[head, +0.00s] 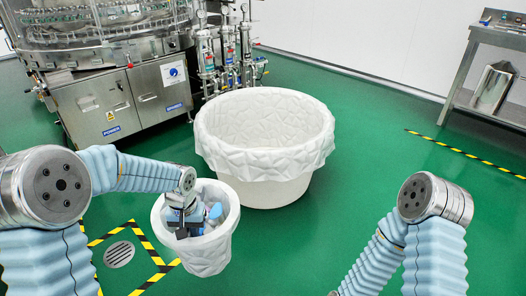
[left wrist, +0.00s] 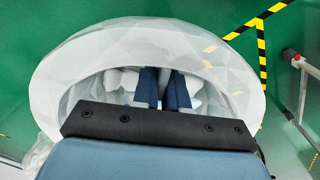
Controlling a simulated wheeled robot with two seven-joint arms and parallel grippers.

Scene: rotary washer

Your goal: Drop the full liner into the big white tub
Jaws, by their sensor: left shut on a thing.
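The full liner (head: 207,252) is a white, faceted, bucket-shaped bag in the head view, left of the tub's front. Grey, white and blue pieces show in its mouth. My left gripper (head: 184,226) reaches down into that mouth and is shut on the liner. In the left wrist view the two dark blue fingers (left wrist: 163,92) are close together in front of the liner's pale rim (left wrist: 85,65). The exact pinch point is hidden. I cannot tell whether the liner's bottom touches the floor. The big white tub (head: 262,190) stands just beyond, with a crumpled white lining over its rim and an empty-looking inside. My right gripper is out of view.
A steel rotary washer (head: 120,95) with pipes stands behind at the left. A floor drain (head: 119,254) with yellow-black tape lies left of the liner. A steel bench (head: 490,70) is at the far right. The green floor right of the tub is clear.

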